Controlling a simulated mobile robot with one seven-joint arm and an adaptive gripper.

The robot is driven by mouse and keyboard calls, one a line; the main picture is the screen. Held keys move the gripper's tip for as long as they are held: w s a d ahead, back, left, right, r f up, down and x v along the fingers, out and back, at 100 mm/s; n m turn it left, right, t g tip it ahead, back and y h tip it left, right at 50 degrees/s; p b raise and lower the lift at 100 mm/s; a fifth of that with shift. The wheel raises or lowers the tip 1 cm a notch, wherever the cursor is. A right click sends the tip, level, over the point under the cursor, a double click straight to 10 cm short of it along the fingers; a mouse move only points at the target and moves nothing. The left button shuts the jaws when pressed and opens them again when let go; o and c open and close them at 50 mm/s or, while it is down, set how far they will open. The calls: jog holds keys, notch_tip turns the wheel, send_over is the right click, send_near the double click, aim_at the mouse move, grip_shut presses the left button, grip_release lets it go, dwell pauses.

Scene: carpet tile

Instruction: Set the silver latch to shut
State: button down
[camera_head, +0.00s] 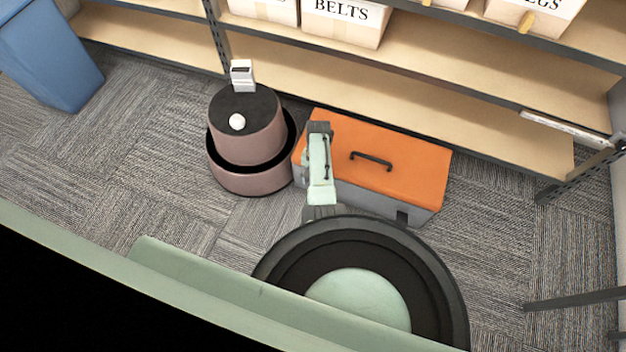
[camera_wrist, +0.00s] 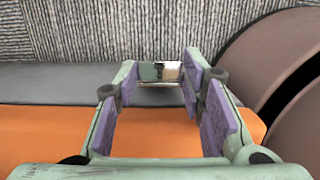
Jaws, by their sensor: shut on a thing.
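The orange-lidded toolbox (camera_head: 410,165) with a grey body stands on the carpet in front of the shelf. In the wrist view its orange lid (camera_wrist: 60,135) and grey side (camera_wrist: 50,82) show below and behind my gripper. The silver latch (camera_wrist: 160,72) is a small shiny piece at the grey side, between the fingertips. My gripper (camera_wrist: 160,76) has purple pads and is shut on the latch, one finger on each side. In the head view my arm covers this latch and the fingertips. How the latch is set cannot be told.
The shelf (camera_head: 420,90) runs behind. A blue bin (camera_head: 48,55) stands far left.

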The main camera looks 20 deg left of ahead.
jog(key=shift+w+r, duration=0.15)
jog(key=shift+w, duration=0.3)
jog(key=c, duration=1.5)
grip_release()
jog(key=o, duration=0.5)
jog(key=shift+s, duration=0.2)
jog(key=shift+c, duration=0.2)
notch_tip(320, 180, up, 12)
jog(key=w, duration=0.1)
jog(key=shift+w, duration=0.25)
jog(key=shift+d, duration=0.1)
